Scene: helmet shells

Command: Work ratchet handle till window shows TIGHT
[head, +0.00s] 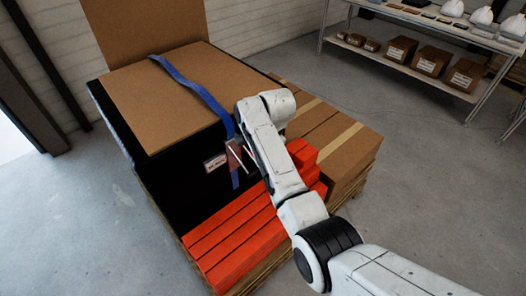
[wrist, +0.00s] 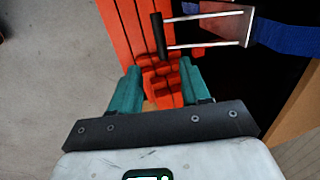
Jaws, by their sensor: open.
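The ratchet (head: 238,158) hangs on a blue strap (head: 190,83) that runs over a large black crate (head: 165,165) and down its front. In the wrist view the ratchet handle shows as two metal rods (wrist: 205,31) ending in a black grip (wrist: 158,37), with a reddish body on the blue strap side. A small white label or window (head: 215,162) sits on the crate's front left of the ratchet; its lettering is too small to read. My gripper (wrist: 160,88) is open, with teal fingers and nothing between them. The handle lies beyond the fingertips, apart from them. My arm hides the gripper in the head view.
Orange-red beams (head: 235,237) lie stacked in front of the crate, below my gripper. Cardboard boxes (head: 345,150) stand on the pallet to the right. A shelf (head: 425,55) with boxes and white helmet shells stands at the back right. The grey floor is clear around the pallet.

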